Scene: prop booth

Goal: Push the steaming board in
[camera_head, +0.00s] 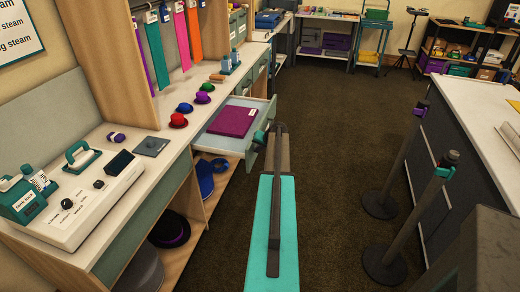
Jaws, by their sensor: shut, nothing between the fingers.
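The pulled-out unit (221,146), which I take for the steaming board, sticks out from the left counter into the aisle. It looks like a shallow pale drawer with a grey-green front. A flat purple piece (232,121) lies in it. My gripper (258,141) is shut and empty, at the end of my teal and dark arm. It appears close to the outer front corner of the unit. I cannot tell whether it touches. Part of the unit's front is hidden by my gripper.
The left counter carries a white steamer console (85,207), small coloured hats (179,120) and a dark plate (151,146). Hats sit on the shelf below. Posts (385,245) and a white-topped counter (480,120) stand right. The carpet (335,100) ahead is clear.

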